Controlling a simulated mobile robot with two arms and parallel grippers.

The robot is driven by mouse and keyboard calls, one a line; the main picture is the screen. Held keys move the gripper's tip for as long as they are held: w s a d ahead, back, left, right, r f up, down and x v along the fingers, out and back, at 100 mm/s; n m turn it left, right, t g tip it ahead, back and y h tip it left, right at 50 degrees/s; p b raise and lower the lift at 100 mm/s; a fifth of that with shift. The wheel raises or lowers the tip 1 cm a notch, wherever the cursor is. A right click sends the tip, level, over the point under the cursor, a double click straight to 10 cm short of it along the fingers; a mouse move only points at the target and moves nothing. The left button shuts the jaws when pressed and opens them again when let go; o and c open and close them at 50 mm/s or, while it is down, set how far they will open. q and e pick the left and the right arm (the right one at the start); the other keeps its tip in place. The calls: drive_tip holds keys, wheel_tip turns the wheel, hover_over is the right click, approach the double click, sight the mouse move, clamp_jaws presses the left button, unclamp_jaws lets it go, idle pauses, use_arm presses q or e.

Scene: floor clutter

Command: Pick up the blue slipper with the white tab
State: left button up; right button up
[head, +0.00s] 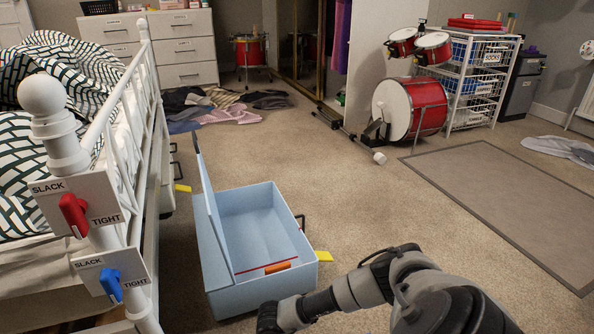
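I cannot make out a blue slipper with a white tab anywhere in the head view. A light blue open box (232,297) stands on the carpet in the middle, its lid raised on the left side. The box's floor looks empty apart from an orange piece (278,267) and a thin red line near its front wall. My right arm comes in from the lower right and reaches toward the box's front. Its dark far end meets the bottom edge, and no gripper fingers show. My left arm and gripper are out of view.
A white bed frame (150,75) with red and blue lever plates stands at left. Clothes (230,112) lie on the floor at the back. A red drum (425,108) and a drawer rack (481,105) stand back right. A grey mat (520,200) lies right. Carpet between is mostly clear.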

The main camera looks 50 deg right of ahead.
clamp_jaws()
idle(0.6)
